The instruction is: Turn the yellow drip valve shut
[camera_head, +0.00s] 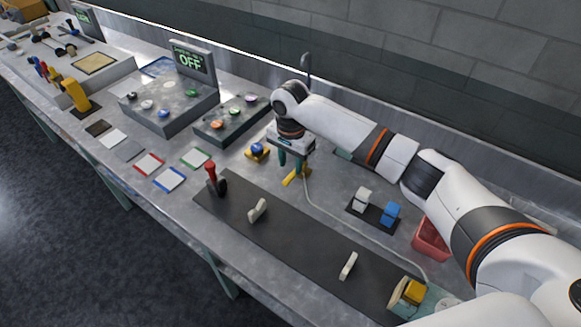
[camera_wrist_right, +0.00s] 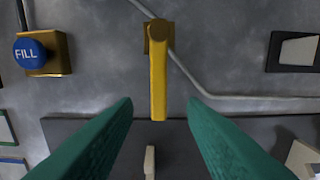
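The yellow drip valve (camera_head: 292,179) sits on the metal bench below my right gripper. In the right wrist view its yellow lever (camera_wrist_right: 158,85) extends from a squarish base at the top straight down the picture. A pale tube (camera_wrist_right: 185,68) passes by the base. My right gripper (camera_head: 290,163) has green fingers, spread wide on both sides of the lever in the wrist view (camera_wrist_right: 160,104). Gaps show on both sides, and neither finger appears to touch it. In the head view the gripper partly hides the valve. My left gripper is not in view.
A blue FILL button (camera_wrist_right: 30,53) on a yellow base stands left of the valve. A dark strip (camera_head: 290,235) with pale levers and a red-handled lever (camera_head: 211,175) lies in front. White and blue switches (camera_head: 390,212) and a red bin (camera_head: 430,240) stand right. A display (camera_head: 192,62) reads OFF.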

